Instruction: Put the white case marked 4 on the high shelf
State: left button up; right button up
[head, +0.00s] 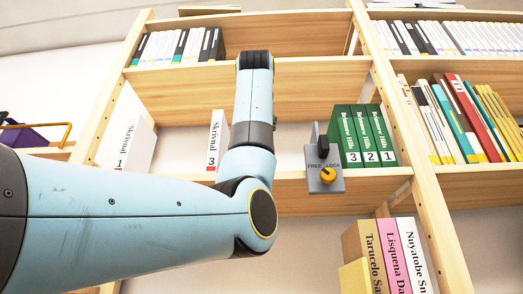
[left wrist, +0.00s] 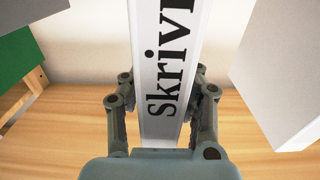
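In the left wrist view a white case (left wrist: 166,85) with "Skriv..." lettering stands between the fingers of my left gripper (left wrist: 163,80). The fingers appear closed against both its sides. Its number is out of sight. In the head view my left arm hides the gripper and this case; the arm reaches to the middle shelf (head: 291,181) between a white case marked 3 (head: 216,140) and the green cases. Another white case, marked 1 (head: 126,135), stands farther left. The higher shelf (head: 305,68) runs above. My right gripper is not in view.
Green cases marked 3, 2 and 1 (head: 363,137) stand right of my arm. A wooden post (head: 390,90) bounds the bay.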

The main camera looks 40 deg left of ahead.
pick_arm(q)
jog(key=o, duration=0.3)
jog(key=shift+w, duration=0.1)
jog(key=shift+r, duration=0.15)
jog(key=b+v, duration=0.5)
jog(key=v, duration=0.7)
jog(key=shift+a, duration=0.1)
